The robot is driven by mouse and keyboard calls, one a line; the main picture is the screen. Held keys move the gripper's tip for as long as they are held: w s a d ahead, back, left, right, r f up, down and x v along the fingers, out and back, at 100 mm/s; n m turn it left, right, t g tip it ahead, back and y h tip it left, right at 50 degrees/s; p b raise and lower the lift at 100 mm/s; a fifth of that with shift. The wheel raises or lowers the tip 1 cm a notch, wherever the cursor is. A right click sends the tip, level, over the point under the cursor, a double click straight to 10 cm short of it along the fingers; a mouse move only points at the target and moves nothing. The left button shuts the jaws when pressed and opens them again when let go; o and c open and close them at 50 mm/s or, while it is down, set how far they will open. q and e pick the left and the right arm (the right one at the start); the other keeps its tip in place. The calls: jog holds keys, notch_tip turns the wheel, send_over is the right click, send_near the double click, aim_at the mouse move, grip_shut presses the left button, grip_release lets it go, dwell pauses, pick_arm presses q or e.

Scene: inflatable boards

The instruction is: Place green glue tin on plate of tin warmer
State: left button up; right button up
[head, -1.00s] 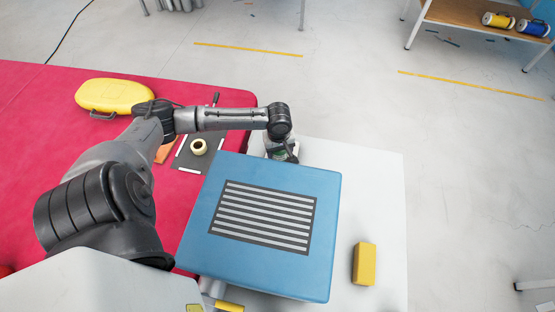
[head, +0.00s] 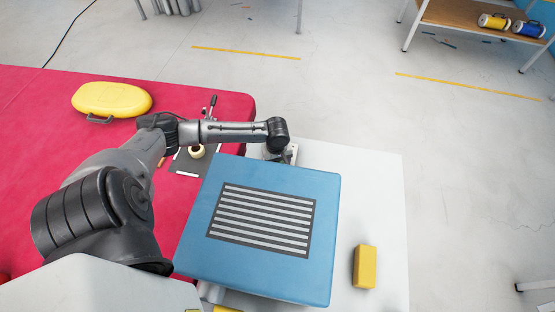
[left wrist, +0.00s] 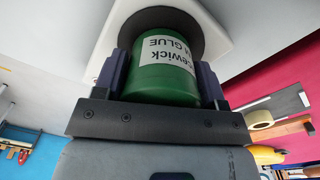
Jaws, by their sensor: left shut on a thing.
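My left gripper (left wrist: 162,80) is shut on the green glue tin (left wrist: 165,85), with one dark finger on each side of it. The tin's white label reads upside down in the left wrist view. Beyond the tin is the dark round plate (left wrist: 150,18) of the tin warmer, on its white body (left wrist: 222,32). The tin overlaps the plate there; I cannot tell whether they touch. In the head view my wrist and the blue board hide the tin and most of the warmer; a pale part of the warmer (head: 291,154) shows. My right gripper is not in view.
A blue board (head: 325,200) with a striped pad lies over the white table (head: 385,190), close to my gripper. A yellow block (head: 364,267) stands right of it. On the red surface are a yellow case (head: 112,98) and a tape roll (head: 197,151).

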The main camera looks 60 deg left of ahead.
pick_arm(q)
jog(key=o, duration=0.8)
jog(key=shift+f, duration=0.1)
jog(key=o, duration=0.4)
notch_tip(320, 180, up, 11)
jog(key=shift+f+p, duration=0.15)
jog(key=shift+p, duration=0.6)
jog(key=shift+s+r, duration=0.1)
jog(key=shift+r, duration=0.75)
